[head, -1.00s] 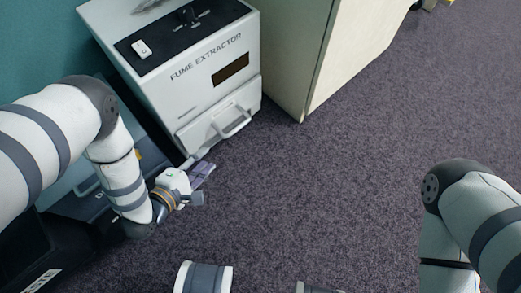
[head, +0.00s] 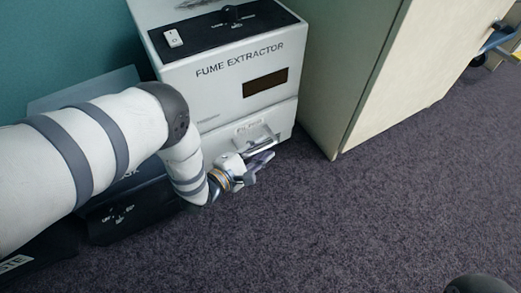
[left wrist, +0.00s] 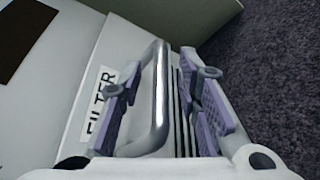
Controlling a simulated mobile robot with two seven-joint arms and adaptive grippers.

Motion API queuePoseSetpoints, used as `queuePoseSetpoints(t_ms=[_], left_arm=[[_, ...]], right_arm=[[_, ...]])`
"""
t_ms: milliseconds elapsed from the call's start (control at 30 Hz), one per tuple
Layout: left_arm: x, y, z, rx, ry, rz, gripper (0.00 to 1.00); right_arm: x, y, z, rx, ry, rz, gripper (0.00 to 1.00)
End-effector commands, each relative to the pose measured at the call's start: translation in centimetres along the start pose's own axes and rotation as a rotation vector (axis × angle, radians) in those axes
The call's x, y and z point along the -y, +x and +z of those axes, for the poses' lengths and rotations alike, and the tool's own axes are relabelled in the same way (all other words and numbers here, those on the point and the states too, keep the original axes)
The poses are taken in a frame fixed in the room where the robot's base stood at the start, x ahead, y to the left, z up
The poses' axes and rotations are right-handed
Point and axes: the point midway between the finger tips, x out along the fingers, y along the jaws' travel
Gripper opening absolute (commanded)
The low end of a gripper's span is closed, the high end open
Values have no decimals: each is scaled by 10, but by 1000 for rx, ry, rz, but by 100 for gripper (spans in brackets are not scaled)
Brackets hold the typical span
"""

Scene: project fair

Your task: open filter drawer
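The filter drawer (head: 245,130) is low on the front of the white fume extractor (head: 228,75) and looks shut. Its bar handle (head: 263,147) also shows in the left wrist view (left wrist: 161,92), beside the FILTER label (left wrist: 98,110). My left gripper (head: 260,159) is at the handle. In the left wrist view its two purple-grey fingers (left wrist: 163,108) are apart, with the bar between them, nearer the left finger. I see no grip on the bar. My right gripper is out of view.
A pale cabinet (head: 365,75) stands just right of the extractor. A dark box (head: 125,215) lies under my left arm. The carpet (head: 370,220) in front and to the right is clear.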

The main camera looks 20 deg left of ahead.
Motion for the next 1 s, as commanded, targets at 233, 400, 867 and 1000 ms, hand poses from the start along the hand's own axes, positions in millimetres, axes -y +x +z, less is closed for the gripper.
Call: queuePoseSetpoints(t_ms=[233,400,867,1000], left_arm=[[0,0,0,0,1,0,19],[0,0,0,-1,1,0,0],[13,-10,20,-1,-1,0,0],[30,-20,44,-1,-2,-1,0]], right_arm=[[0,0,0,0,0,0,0],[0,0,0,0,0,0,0],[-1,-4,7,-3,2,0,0],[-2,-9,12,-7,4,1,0]])
